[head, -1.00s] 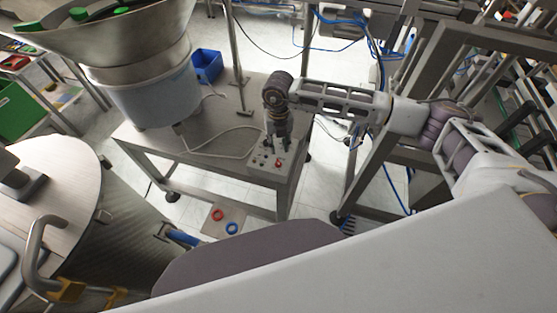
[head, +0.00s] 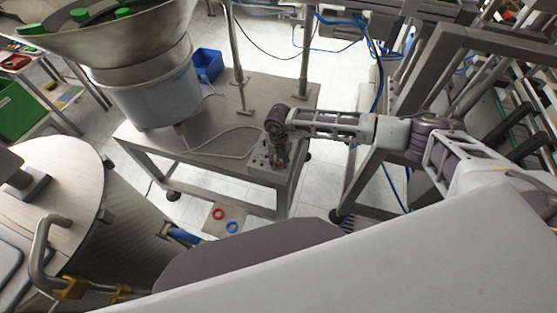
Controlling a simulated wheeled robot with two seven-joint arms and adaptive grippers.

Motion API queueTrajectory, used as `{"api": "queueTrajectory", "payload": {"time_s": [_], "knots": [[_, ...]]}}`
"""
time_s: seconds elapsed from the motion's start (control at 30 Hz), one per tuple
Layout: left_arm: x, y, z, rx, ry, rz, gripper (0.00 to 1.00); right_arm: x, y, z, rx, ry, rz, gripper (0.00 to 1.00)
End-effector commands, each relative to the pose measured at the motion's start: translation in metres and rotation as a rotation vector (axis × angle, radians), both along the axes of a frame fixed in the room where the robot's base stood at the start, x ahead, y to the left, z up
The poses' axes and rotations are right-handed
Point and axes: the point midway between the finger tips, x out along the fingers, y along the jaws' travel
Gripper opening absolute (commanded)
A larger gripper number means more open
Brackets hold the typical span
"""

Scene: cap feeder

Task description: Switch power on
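The control box (head: 263,162) with small knobs and buttons sits at the front right corner of the steel feeder table. My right gripper (head: 277,165) points down over this box, with its fingertips at or just above the panel. The fingers cover part of the panel, and I cannot make out the power switch or tell whether the fingers touch it. The fingers are too small and dark to tell open from shut. My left gripper is not in view.
The steel table (head: 225,125) carries the large bowl feeder (head: 155,95) with green caps, a blue bin (head: 208,65), a grey cable and an upright post. A metal frame (head: 425,75) stands close by my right arm. A round table (head: 55,190) is at left.

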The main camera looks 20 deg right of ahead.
Motion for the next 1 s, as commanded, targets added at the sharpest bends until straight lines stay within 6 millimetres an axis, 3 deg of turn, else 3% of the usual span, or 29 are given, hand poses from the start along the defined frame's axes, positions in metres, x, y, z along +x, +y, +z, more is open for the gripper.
{"api": "queueTrajectory", "payload": {"time_s": [0.27,0.5,1.0], "knots": [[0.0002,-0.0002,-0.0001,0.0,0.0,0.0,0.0,-0.0001,0.0002,-0.0006,0.0,0.0,0.001,0.29],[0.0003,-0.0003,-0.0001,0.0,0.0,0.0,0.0,-0.0001,0.0002,-0.0004,0.0,0.0,0.001,0.0],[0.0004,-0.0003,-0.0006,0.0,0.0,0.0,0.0,-0.0003,0.0004,-0.0006,0.0,0.0,-0.043,0.0]]}}
